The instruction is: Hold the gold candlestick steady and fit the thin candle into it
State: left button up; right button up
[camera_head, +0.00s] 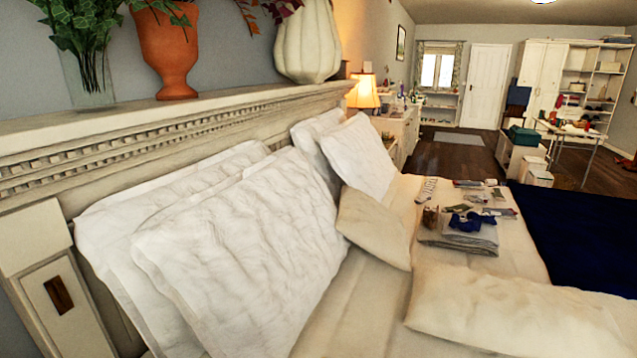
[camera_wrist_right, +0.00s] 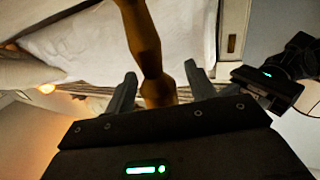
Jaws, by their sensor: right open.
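In the right wrist view, a brownish-gold turned stem, which looks like the gold candlestick (camera_wrist_right: 150,57), runs from the top edge down between the two fingers of my right gripper (camera_wrist_right: 161,70). The fingers are apart, with a gap on both sides of the stem. Its lower end is hidden behind the gripper's body. A dark part with a green light, which looks like my left gripper (camera_wrist_right: 268,84), shows at the right; its fingers cannot be made out. I cannot make out the thin candle in either view. Neither gripper shows in the head view.
White pillows (camera_head: 235,250) lean on the carved headboard (camera_head: 150,135). An orange vase (camera_head: 167,50), a glass vase with ivy (camera_head: 88,75) and a white pumpkin-like vase (camera_head: 307,45) stand on its ledge. Folded cloth (camera_head: 460,235) and small items lie on the bed.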

jog(key=v, duration=1.2)
